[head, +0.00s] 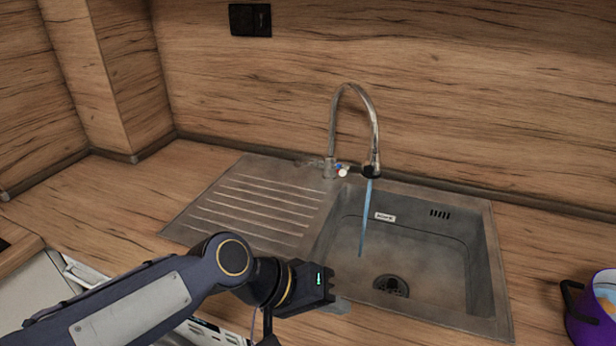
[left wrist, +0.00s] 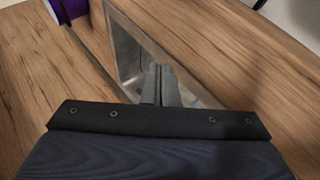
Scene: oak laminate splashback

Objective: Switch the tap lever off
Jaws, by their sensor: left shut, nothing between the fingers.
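The chrome gooseneck tap (head: 374,120) stands behind the sink, and a blue stream of water (head: 366,205) falls from its spout toward the basin. The small tap lever (head: 342,172), with a pale round end and red and blue marks, is at the base of the tap. My left gripper (head: 338,304) is near the basin's front left edge, well in front of the tap and apart from it. Its fingers are partly hidden by the wrist. In the left wrist view the left gripper (left wrist: 160,84) is shut and empty over the sink edge. My right gripper is not seen.
The steel sink (head: 480,290) has a ribbed drainboard (head: 255,200) on its left and a drain (head: 391,286) in the basin. A purple pot (head: 590,315) stands at the right. A wooden splashback (head: 250,80) with a black socket (head: 250,20) rises behind.

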